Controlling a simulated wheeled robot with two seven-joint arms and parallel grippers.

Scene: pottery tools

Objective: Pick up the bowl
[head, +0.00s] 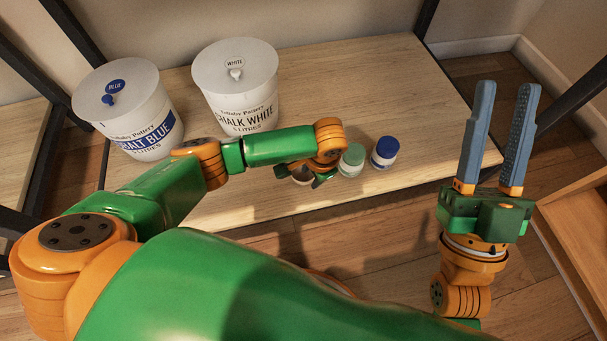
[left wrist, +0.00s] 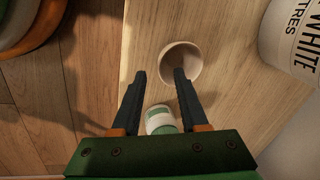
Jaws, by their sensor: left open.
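The bowl is small, round and pale, with its open mouth showing in the left wrist view (left wrist: 182,55). In the head view the bowl (head: 300,175) is mostly hidden behind my left wrist and gripper. My left gripper (left wrist: 159,74) is open and points down toward the shelf. In the left wrist view its right fingertip overlaps the bowl's mouth, and its left fingertip is left of the rim. I cannot tell whether a finger touches the bowl. My right gripper (head: 506,88) is open and empty, raised at the right, far from the bowl.
A green-lidded jar (head: 352,160) stands close to my left gripper, with a blue-lidded jar (head: 384,152) beside it. A chalk white tub (head: 236,88) and a blue tub (head: 124,110) stand behind on the wooden shelf (head: 360,85). The shelf's right part is clear. Dark posts frame it.

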